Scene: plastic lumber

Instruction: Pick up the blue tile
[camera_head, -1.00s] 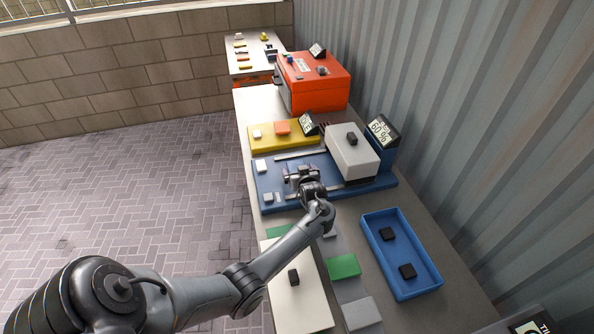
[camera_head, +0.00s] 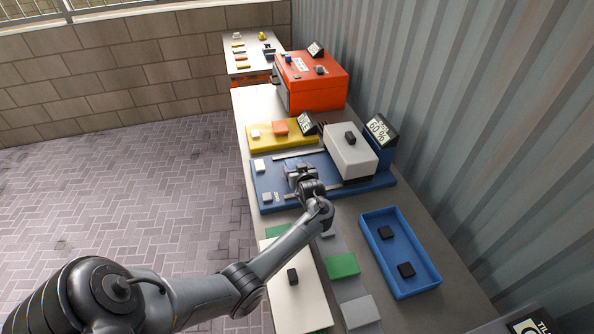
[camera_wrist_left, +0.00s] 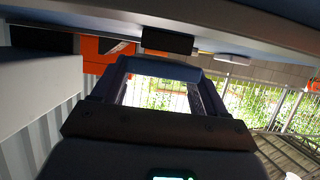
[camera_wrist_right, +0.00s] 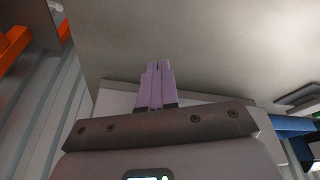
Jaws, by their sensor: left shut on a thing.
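My left gripper (camera_head: 298,174) is low over the blue platform (camera_head: 274,195) of the slide machine. In the left wrist view its fingers (camera_wrist_left: 163,66) are apart, with a blue bar (camera_wrist_left: 165,70) spanning their tips. This looks like the blue tile, gripped between them. In the head view the gripper hides the tile. My right gripper (camera_wrist_right: 157,66) is shut, its fingers side by side with nothing between them. It shows only in the right wrist view, pointing at a plain grey surface.
A white block (camera_head: 350,152) with a black knob stands right of the left gripper. A blue tray (camera_head: 376,247) holds two black blocks. A green tile (camera_head: 342,265), a grey tile (camera_head: 360,311) and a pale board (camera_head: 305,305) lie nearer. A yellow board (camera_head: 268,139) and orange box (camera_head: 312,88) are behind.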

